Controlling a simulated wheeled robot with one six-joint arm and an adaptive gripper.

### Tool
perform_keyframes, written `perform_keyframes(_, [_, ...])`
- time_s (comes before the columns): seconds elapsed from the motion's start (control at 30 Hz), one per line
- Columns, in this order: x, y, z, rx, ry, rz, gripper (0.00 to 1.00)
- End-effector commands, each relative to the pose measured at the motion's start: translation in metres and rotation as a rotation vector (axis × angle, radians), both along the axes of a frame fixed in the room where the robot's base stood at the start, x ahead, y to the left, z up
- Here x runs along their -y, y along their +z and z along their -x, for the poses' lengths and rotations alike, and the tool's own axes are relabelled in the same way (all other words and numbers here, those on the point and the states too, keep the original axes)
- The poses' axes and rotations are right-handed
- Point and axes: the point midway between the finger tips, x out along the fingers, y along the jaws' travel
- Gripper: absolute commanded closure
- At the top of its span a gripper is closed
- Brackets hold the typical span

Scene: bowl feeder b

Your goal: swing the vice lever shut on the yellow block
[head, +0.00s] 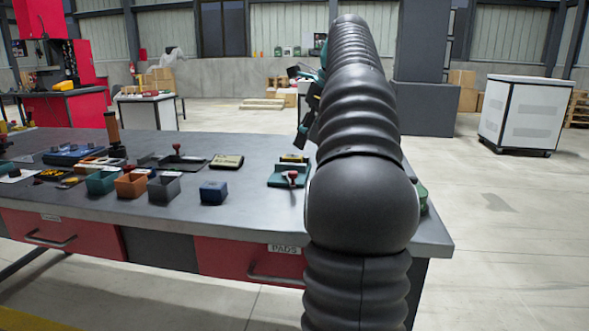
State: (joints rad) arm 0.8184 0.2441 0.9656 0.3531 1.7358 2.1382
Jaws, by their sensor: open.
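The vice (280,180) is a small green fixture near the right end of the grey bench. The yellow block (292,158) sits at the back of the vice, small and partly dark in this view. My gripper (304,132) is above and a little behind the vice, with its fingers pointing down and open. It is apart from the lever. My own arm hides much of the gripper and the bench area to the right of the vice.
A dark blue box (213,192), a dark grey bin (164,188), an orange bin (131,185) and a green bin (102,180) stand left of the vice. A yellow-topped device (227,161) lies behind them. The bench top between the blue box and the vice is clear.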

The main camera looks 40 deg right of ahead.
Motion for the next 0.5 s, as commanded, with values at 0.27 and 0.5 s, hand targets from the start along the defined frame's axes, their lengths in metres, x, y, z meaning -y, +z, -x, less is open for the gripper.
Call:
perform_keyframes(0.27, [-0.006, -0.050, -0.018, -0.001, 0.002, 0.000, 0.51])
perform_keyframes(0.5, [-0.009, -0.078, -0.030, -0.001, 0.002, 0.001, 0.51])
